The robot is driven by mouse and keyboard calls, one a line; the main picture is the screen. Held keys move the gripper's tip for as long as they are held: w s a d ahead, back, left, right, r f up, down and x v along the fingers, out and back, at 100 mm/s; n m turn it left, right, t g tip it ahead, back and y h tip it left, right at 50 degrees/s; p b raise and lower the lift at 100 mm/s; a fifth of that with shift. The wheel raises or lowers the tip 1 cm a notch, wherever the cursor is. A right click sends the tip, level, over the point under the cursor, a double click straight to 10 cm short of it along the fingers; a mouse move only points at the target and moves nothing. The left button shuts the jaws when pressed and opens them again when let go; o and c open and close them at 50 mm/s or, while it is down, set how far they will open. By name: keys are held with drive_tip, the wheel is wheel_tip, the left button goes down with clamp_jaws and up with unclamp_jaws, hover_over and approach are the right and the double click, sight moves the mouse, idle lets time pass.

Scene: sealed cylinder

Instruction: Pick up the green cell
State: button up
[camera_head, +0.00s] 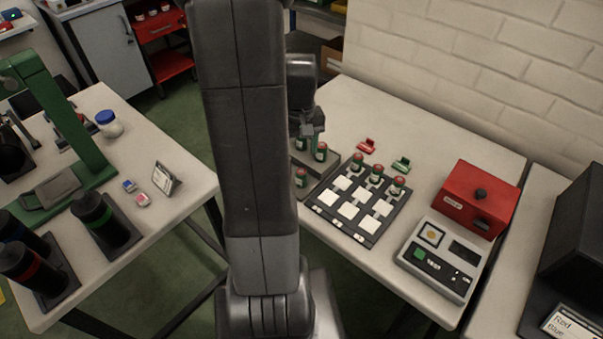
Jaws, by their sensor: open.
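Several small cells with red tops and green bodies are in view. One cell (320,152) stands in a dark grey rack (322,167) near my gripper, and another cell (301,178) stands at its front left. Three more, including a cell (357,162), stand along the back row of a black tray with white squares (337,224). My gripper (308,132) points down over the rack and is open. My arm hides part of the rack, and I cannot tell whether the fingers are around a cell.
A small red clip (367,146) and a green clip (401,164) lie behind the tray. A red box (475,199) and a grey device (437,260) stand at right. The left table holds black cylinders, including a green-banded cylinder (104,223). Bare table lies behind the clips.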

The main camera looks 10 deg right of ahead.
sight(301, 170)
wheel_tip(301, 170, down, 5)
drive_tip(key=shift+f, duration=0.15)
drive_tip(key=shift+w+d+f+p, duration=0.15)
drive_tip(key=shift+f+p, duration=0.1)
drive_tip(key=shift+f, duration=1.05)
drive_tip(key=shift+w+d+f+p, duration=0.15)
drive_tip(key=shift+f+p, duration=0.1)
drive_tip(key=shift+f, duration=1.05)
drive_tip(key=c, duration=1.1)
